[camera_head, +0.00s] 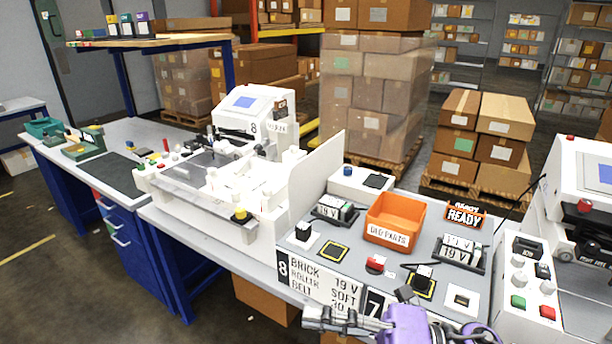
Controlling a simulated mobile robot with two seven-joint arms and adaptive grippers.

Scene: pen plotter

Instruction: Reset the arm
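The pen plotter (215,175) is a white machine on the bench at centre left, with a clear cover and a blue screen on its upright housing marked 8. Its inner arm is small and partly hidden by the cover; I cannot tell its position. A yellow-topped knob (240,215) is at its front right corner. A purple and grey part of my arm, seemingly the right, reaches in at the bottom centre. Dark tips of my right gripper (406,293) show at the front edge of the grey panel; their opening is unclear. My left gripper is not in view.
The grey panel holds an orange bin (394,219), a red button (375,264), black battery holders (459,252), yellow-framed pads (333,252) and a READY sign (465,216). Another white machine (575,200) stands at right. A white upright plate (315,185) divides plotter and panel.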

